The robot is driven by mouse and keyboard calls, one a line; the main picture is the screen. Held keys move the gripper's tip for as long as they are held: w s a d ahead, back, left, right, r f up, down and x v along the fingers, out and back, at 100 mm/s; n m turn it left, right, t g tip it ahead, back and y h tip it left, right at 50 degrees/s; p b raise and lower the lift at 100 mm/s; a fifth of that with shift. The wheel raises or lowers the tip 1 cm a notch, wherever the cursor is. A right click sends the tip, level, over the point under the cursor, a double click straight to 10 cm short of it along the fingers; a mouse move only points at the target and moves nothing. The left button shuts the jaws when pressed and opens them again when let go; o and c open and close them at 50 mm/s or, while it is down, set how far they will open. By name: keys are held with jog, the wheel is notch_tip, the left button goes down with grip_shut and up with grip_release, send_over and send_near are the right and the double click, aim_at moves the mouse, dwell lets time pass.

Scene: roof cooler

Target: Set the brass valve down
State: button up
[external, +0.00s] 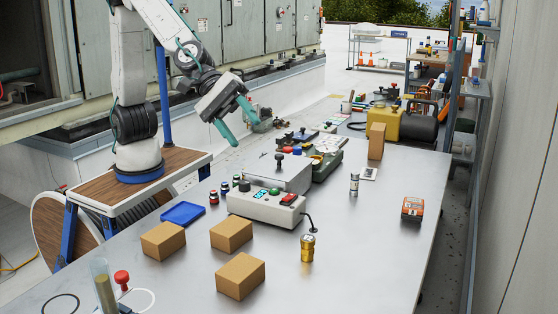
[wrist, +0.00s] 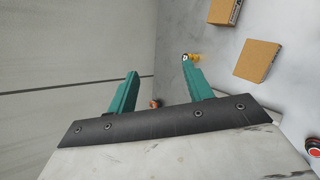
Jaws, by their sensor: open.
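The brass valve (external: 307,248) stands upright on the grey metal table, in front of the control box with the red switch. It is a short gold cylinder with a narrower neck. My gripper (external: 244,134) is open, with teal fingers apart and nothing visible between them. It is raised above the table's far left side, well away from the valve. In the wrist view my gripper (wrist: 160,68) also shows open and empty. A small brass-coloured thing (wrist: 195,57) shows there beside the right fingertip, partly hidden; it looks like the valve.
Cardboard boxes (external: 233,235) and a blue tray (external: 183,213) lie left of the valve. The control box (external: 265,207) with a cable stands behind it. A spray-can-like cylinder (external: 354,184) and an orange-black box (external: 412,209) stand to the right. The table's front right is clear.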

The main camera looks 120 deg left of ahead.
jog(key=s+a+f+m+g+y, duration=0.1)
jog(key=s+a+m+g, duration=0.2)
jog(key=s, duration=0.9)
jog(key=s+a+f+m+g+y, duration=0.1)
jog(key=s+a+m+g, duration=0.2)
jog(key=s+a+m, duration=0.7)
jog(key=s+a+f+m+g+y, duration=0.2)
jog(key=s+a+m, duration=0.4)
jog(key=s, duration=0.9)
jog(key=shift+a+m+g, duration=0.4)
jog(key=shift+g, duration=0.2)
